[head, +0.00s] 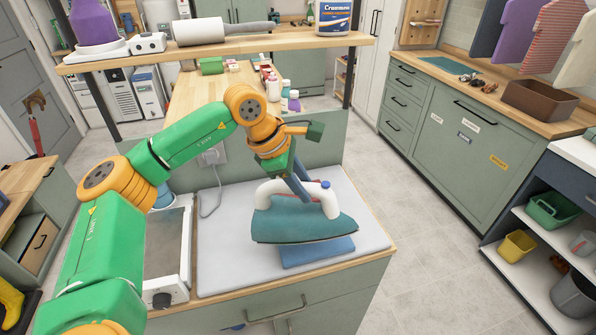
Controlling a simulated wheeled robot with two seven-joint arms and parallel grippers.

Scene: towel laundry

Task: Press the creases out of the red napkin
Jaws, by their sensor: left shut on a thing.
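My left gripper (299,190) comes down from above and is shut on the white handle of the iron (305,226). A folded blue cloth (318,252) lies on the pad, partly under the iron. I cannot tell whether the soleplate touches it. No red napkin shows clearly; a small red patch is visible by the iron's handle, and I cannot tell what it is. My right gripper is not in view.
A power cord (213,200) runs from a wall socket onto the pad's left side. A wooden shelf (250,45) crosses above, behind my arm.

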